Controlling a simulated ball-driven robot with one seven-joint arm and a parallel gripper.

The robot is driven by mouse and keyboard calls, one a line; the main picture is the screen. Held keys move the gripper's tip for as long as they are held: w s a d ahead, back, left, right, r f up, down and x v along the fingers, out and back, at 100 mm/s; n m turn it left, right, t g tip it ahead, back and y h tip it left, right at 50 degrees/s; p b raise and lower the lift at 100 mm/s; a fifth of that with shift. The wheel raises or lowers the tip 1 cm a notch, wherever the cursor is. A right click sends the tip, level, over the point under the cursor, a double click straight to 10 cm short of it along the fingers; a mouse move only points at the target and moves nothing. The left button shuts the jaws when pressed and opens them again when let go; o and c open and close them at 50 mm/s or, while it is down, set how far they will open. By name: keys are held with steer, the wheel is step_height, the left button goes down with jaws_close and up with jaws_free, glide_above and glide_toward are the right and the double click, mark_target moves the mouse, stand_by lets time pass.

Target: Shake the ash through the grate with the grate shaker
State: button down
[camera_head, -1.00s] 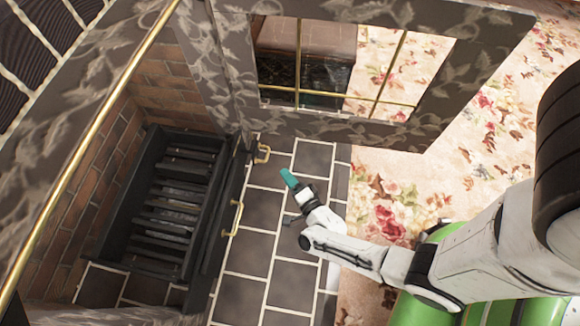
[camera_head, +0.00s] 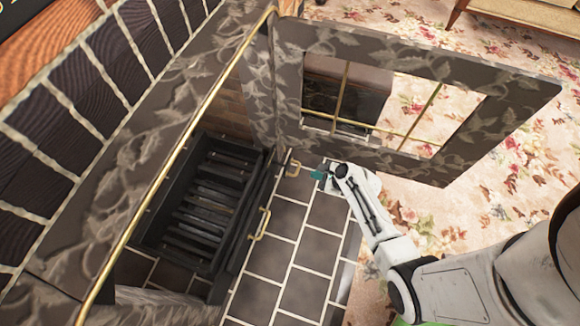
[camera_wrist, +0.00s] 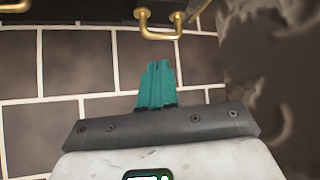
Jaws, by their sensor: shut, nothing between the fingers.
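The dark grate (camera_head: 203,207) with several slats sits in the fireplace opening in the head view. Two brass handles stick out along its front: a far one (camera_head: 293,168) and a nearer one (camera_head: 262,226). I cannot tell which of them is the grate shaker. My gripper (camera_head: 317,174), with teal fingers, is just right of the far handle, apart from it. In the wrist view the teal fingers (camera_wrist: 157,84) are together and empty, pointing at a brass handle (camera_wrist: 160,32) beyond the tips. Any ash is too dark to make out.
An open fireplace door (camera_head: 455,165) with a patterned frame and brass bars stands behind my gripper. A brass rail (camera_head: 172,175) runs along the surround's edge. Dark hearth tiles (camera_head: 312,245) are clear; flowered carpet (camera_head: 500,205) lies to the right.

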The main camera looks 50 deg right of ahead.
step_height(320, 180, up, 5)
steer(key=s+m+y+p, duration=0.2)
steer(key=y, duration=0.1)
steer(key=b, duration=0.6)
glide_toward(286, 173)
step_height(286, 173, down, 3)
steer(key=w, duration=0.1)
steer(key=w+a+b, duration=0.1)
steer(key=w, duration=0.1)
steer(key=shift+g+b, duration=0.3)
steer(key=shift+g, duration=0.1)
steer(key=shift+w+a+r, duration=0.2)
steer(key=shift+w, duration=0.35)
